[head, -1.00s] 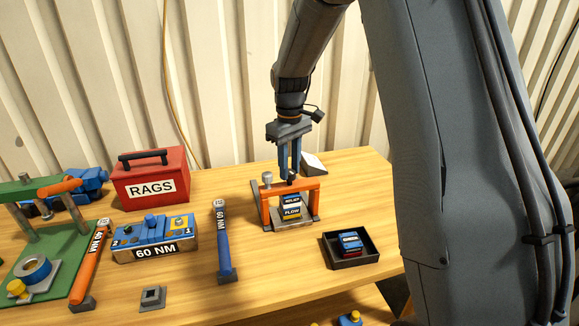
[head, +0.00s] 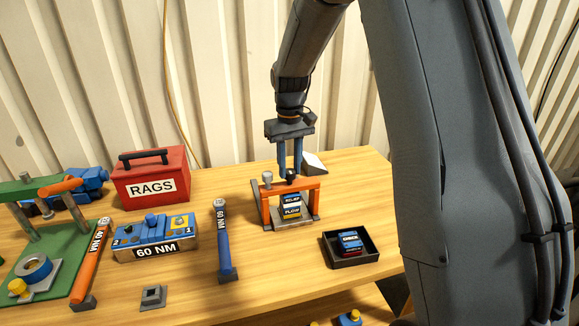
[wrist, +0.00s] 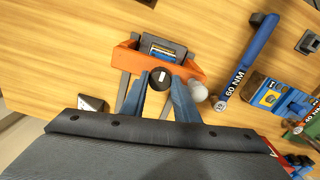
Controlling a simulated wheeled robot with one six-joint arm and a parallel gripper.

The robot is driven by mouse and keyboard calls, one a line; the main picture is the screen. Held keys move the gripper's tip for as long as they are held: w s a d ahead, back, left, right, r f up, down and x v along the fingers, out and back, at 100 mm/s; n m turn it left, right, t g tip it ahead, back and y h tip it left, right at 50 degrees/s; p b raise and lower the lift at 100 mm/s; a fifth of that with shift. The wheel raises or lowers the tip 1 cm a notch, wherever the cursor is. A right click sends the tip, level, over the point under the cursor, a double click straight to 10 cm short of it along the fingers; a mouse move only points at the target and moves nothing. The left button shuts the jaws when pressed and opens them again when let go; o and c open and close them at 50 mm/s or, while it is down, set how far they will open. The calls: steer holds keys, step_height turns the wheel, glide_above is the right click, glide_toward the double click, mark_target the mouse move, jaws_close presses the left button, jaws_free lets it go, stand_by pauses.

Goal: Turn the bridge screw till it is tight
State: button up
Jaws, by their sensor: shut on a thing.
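The orange bridge (head: 301,187) stands on the table over a stack of blocks (head: 292,206) labelled RELAY and FLOW. The dark bridge screw (head: 291,176) sits at the middle of its crossbar. In the wrist view the screw head (wrist: 161,78) is a black knob with a white mark, between my fingertips. My gripper (head: 290,172) points straight down over the bridge and is shut on the screw. The lower part of the screw is hidden by the crossbar.
A grey knob (head: 267,177) rises at the bridge's left end. A red RAGS box (head: 151,180) is farther left. Bare table lies in front.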

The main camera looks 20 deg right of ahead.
mark_target(290, 171)
steer(key=o, duration=1.1)
steer(key=shift+c, duration=0.2)
steer(key=shift+r+b, duration=1.3)
steer(key=shift+r, duration=2.65)
steer(key=s+f+b, duration=0.1)
steer(key=s+f, duration=0.3)
steer(key=s, duration=0.3)
steer(key=s+f+m+t, duration=0.1)
steer(key=s+f, duration=0.4)
steer(key=s, duration=0.3)
steer(key=s+f+m+b, duration=0.1)
steer(key=s+f, duration=0.4)
steer(key=s, duration=0.3)
steer(key=shift+s+a+f+b, duration=0.15)
steer(key=shift+a+f+b, duration=0.05)
steer(key=shift+a+b, duration=0.15)
